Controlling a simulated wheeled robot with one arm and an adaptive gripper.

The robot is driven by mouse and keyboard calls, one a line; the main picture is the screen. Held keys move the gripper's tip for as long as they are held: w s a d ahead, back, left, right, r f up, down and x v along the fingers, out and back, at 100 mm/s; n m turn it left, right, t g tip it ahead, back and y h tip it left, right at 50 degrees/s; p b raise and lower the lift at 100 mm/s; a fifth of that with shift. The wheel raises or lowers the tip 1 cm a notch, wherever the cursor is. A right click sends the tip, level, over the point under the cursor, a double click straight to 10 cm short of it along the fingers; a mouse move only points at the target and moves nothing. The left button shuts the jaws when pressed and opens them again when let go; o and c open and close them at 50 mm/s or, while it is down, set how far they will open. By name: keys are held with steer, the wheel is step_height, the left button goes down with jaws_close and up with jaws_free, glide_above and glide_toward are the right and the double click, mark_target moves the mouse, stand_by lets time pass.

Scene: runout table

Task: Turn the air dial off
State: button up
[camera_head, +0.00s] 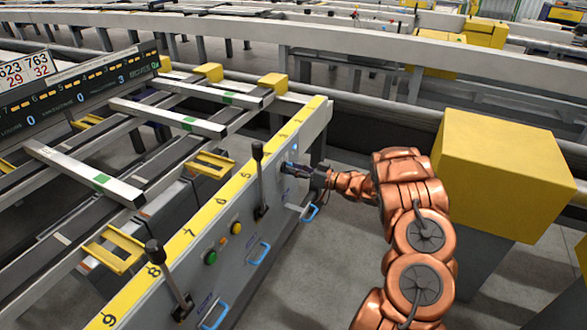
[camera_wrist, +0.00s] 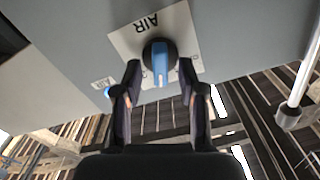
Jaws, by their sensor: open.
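The air dial (camera_wrist: 159,52) is a round black knob with a blue pointer bar. It sits on a white plate (camera_wrist: 122,42) whose "AIR" lettering appears upside down in the wrist view. The blue bar runs nearly straight up and down in that picture. My gripper (camera_wrist: 160,70) is open, with one dark finger on each side of the dial's lower part. I cannot tell whether the fingers touch it. In the head view my gripper (camera_head: 293,169) is at the grey panel's face, past the nearer lever, and the dial itself cannot be made out.
The grey panel (camera_head: 232,272) has a yellow numbered top strip. Black-knobbed levers (camera_head: 258,152) (camera_head: 156,251) stick up from it. Blue handles (camera_head: 258,253) and green (camera_head: 211,257) and yellow (camera_head: 236,228) buttons are on its face. A yellow box (camera_head: 505,170) stands right of my arm.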

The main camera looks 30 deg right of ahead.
steer(key=shift+w+a, duration=0.25)
steer(key=shift+w, duration=0.05)
steer(key=shift+c, duration=0.2)
jaws_close()
steer(key=shift+d, duration=0.15)
